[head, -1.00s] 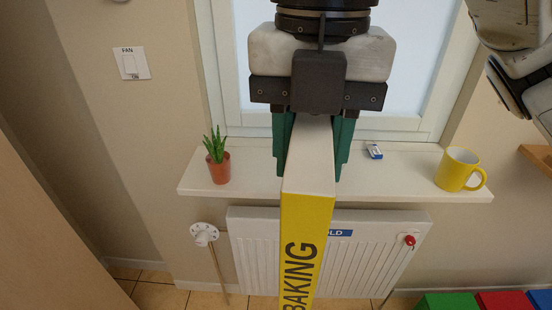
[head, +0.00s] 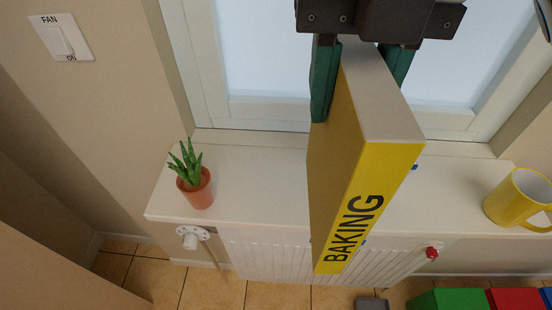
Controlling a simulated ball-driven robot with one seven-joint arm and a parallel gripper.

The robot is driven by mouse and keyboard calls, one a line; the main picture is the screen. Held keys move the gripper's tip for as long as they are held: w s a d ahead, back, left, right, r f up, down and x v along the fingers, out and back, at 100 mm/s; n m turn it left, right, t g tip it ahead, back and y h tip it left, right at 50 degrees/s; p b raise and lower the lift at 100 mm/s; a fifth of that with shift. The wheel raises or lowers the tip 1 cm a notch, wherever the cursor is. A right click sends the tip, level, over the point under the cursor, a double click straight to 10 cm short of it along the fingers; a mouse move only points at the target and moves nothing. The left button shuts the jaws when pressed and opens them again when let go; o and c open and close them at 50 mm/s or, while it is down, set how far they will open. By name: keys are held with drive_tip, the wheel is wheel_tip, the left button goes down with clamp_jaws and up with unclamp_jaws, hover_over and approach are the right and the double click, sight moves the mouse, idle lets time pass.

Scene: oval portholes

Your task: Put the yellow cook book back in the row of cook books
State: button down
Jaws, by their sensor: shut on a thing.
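The yellow cook book (head: 365,190) has BAKING in black on its spine and a pale page edge on top. My gripper (head: 362,75) is shut on it, with green fingers on either side of its upper end. The book hangs upright, a little turned, in front of the white window sill and radiator. It hides part of both. No row of cook books shows in this view.
A potted plant (head: 195,180) stands at the left of the window sill (head: 250,195), and a yellow mug (head: 518,200) at its right. A radiator (head: 270,258) is below. Green (head: 450,299) and red (head: 515,298) things show at the lower right. A fan switch (head: 62,38) is on the wall.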

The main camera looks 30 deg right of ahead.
drive_tip(key=shift+w+d, duration=0.1)
drive_tip(key=shift+w, duration=0.05)
drive_tip(key=shift+w, duration=0.2)
drive_tip(key=w+d+f+p, duration=0.1)
drive_tip(key=w+f+p, duration=0.1)
drive_tip(key=w+f, duration=1)
drive_tip(key=shift+w+d+f, duration=0.15)
drive_tip(key=shift+w+f, duration=0.1)
drive_tip(key=shift+w, duration=0.55)
drive_tip(key=shift+f, duration=0.25)
drive_tip(key=c, duration=0.7)
unclamp_jaws()
